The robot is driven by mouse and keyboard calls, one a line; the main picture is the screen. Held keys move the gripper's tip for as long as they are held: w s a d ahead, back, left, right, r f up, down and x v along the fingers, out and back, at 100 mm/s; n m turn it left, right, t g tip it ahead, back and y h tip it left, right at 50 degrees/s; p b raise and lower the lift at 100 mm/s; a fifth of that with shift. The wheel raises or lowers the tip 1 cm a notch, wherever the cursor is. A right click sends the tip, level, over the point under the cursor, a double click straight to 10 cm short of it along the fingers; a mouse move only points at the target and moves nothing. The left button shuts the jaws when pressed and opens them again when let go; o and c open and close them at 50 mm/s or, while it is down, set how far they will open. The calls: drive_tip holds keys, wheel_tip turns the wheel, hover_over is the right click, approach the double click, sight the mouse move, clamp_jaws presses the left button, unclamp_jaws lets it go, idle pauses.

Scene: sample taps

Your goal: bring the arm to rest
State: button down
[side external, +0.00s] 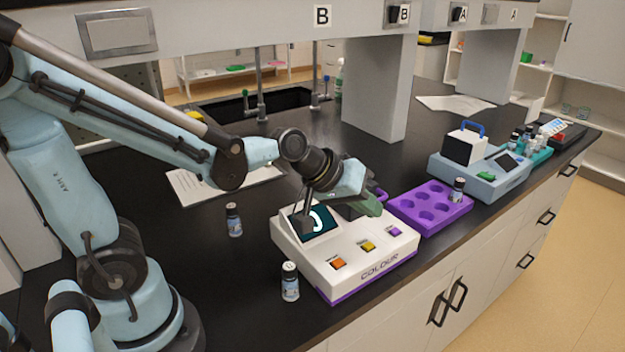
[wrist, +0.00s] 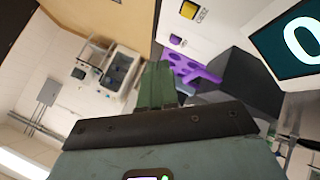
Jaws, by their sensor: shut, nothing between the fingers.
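My gripper (side external: 372,207) hangs over the white and purple colour device (side external: 345,281), beside its dark screen. In the wrist view my gripper's green fingers (wrist: 157,84) are together with nothing between them. The device's screen (wrist: 302,47) shows a pale round figure at the right of the wrist view. My forearm reaches in from the left and hides part of the device's back. I cannot tell whether my gripper touches the device.
A vial (side external: 290,282) stands at the device's front left and another vial (side external: 234,219) behind it. A purple rack (side external: 432,214) holds one vial (side external: 458,190). A blue-grey instrument (side external: 479,174) stands further right. Paper (side external: 196,187) lies behind my arm.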

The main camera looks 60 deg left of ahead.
drive_tip(key=s+a+r+m+g+y, duration=0.1)
drive_tip(key=s+a+m, duration=0.4)
drive_tip(key=s, duration=0.5)
drive_tip(key=shift+g+y, duration=0.4)
drive_tip(key=shift+y, duration=0.5)
drive_tip(key=shift+s, duration=0.1)
idle(0.5)
